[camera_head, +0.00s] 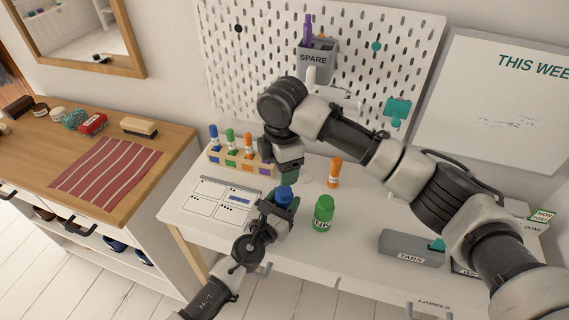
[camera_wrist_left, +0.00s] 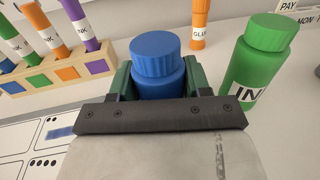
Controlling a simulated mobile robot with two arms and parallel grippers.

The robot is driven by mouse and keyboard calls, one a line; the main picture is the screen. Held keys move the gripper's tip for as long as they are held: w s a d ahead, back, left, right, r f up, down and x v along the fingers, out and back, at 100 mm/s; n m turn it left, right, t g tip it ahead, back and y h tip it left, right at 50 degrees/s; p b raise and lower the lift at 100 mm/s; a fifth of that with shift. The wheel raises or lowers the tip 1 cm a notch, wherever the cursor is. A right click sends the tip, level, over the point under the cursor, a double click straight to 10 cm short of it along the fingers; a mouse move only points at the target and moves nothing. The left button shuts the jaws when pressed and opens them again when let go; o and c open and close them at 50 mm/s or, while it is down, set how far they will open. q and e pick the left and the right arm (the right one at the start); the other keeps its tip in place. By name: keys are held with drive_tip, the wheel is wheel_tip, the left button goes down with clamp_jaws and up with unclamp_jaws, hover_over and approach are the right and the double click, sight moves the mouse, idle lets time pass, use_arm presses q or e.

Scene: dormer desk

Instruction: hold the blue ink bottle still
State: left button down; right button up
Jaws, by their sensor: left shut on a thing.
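The blue ink bottle (camera_head: 284,195) stands upright at the white desk's front part, its ribbed blue cap on. My left gripper (camera_head: 283,209) is shut on it; in the left wrist view the green fingers (camera_wrist_left: 158,80) sit on both sides of the bottle (camera_wrist_left: 158,66). The bottle's lower part is hidden by the gripper. My right gripper (camera_head: 289,175) points down just behind and above the bottle in the head view; its finger opening is not clear.
A green ink bottle (camera_head: 323,213) stands close to the right. An orange glue bottle (camera_head: 334,172) is behind. A wooden rack (camera_head: 228,163) of coloured markers is at the left. A grey tabs box (camera_head: 411,248) lies at the right. A printed sheet (camera_head: 213,200) lies left of the bottle.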

sight(284, 190)
drive_tip(key=n, duration=0.5)
drive_tip(key=shift+d+n, duration=0.25)
drive_tip(key=shift+n, duration=0.05)
drive_tip(key=shift+f, duration=3.95)
drive_tip(key=c, duration=0.9)
drive_tip(key=m, duration=0.5)
drive_tip(key=shift+c, duration=0.2)
drive_tip(key=o, duration=1.1)
